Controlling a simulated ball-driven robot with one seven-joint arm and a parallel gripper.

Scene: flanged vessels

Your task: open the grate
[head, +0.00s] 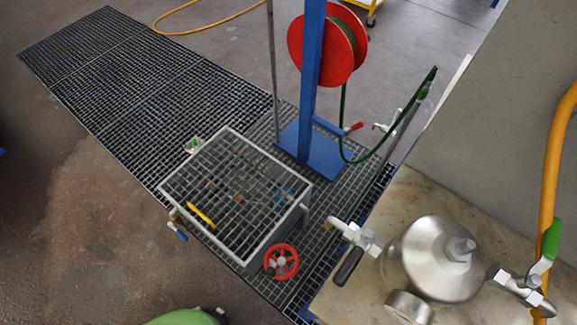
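A square metal grate (232,172) with a pale frame lies flat as the top of a low box-like stand in the middle of the head view. It looks closed. Through its bars I see a yellow bar (201,215) and small orange and blue parts inside or below. A red handwheel (281,262) is at the near right side of the box. A blue-handled valve (177,232) is at its left side and a small green-topped fitting (194,145) at its far left corner. My gripper is not in view.
Floor grating (140,75) runs to the upper left. A blue post (309,95) with a red hose reel (322,45) stands behind the box. A steel vessel (435,258) sits on a bench at right. A green rounded object (185,318) is cut off below. Floor at left is clear.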

